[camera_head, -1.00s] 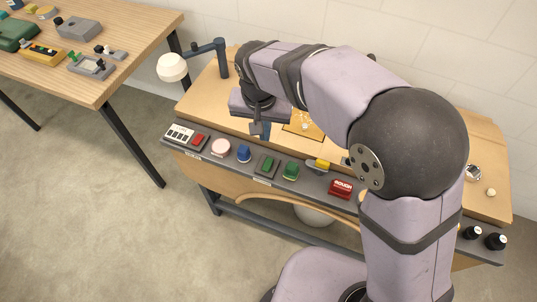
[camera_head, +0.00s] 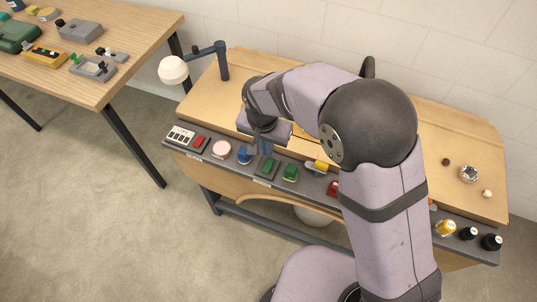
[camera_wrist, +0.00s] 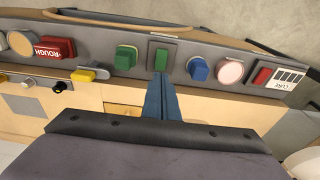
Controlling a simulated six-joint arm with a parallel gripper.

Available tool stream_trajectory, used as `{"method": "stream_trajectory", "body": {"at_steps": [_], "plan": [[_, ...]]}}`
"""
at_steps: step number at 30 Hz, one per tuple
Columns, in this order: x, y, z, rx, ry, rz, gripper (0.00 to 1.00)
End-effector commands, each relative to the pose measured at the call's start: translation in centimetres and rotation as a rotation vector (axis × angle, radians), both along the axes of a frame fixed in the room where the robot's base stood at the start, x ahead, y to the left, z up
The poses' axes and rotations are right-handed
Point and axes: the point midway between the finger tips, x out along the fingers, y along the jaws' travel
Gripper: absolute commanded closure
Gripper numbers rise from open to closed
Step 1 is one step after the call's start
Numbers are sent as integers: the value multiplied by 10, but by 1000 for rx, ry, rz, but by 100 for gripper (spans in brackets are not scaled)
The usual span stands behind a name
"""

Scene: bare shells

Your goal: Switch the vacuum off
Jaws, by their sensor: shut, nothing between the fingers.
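A control strip (camera_head: 180,147) runs along the bench front. On it a green rocker switch (camera_head: 268,164) sits in a dark plate, also in the wrist view (camera_wrist: 162,57). A label below it is too small to read, so I cannot tell which control is the vacuum's. My gripper (camera_head: 262,151) is shut and empty, pointing down just behind the green rocker. In the wrist view its blue fingers (camera_wrist: 160,78) end close to the plate's near edge; contact cannot be told. A blue knob (camera_head: 243,155) and a green knob (camera_head: 290,173) flank the rocker.
The strip also has a red rocker (camera_head: 199,142), a pink button (camera_head: 221,150), a yellow lever (camera_head: 318,166) and a red "ROUGH" block (camera_wrist: 56,48). Black knobs (camera_head: 491,242) are at the right end. A white lamp (camera_head: 173,70) stands at the bench's left. Another table (camera_head: 120,40) is at upper left.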

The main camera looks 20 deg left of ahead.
Motion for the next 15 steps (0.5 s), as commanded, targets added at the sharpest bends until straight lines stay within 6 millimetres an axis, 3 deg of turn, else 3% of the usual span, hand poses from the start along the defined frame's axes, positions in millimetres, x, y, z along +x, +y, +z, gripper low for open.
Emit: {"method": "stream_trajectory", "body": {"at_steps": [7, 15], "plan": [[5, -1, -39, -3, 3, 1, 100], [9, 0, -61, -1, 1, -1, 100]]}}
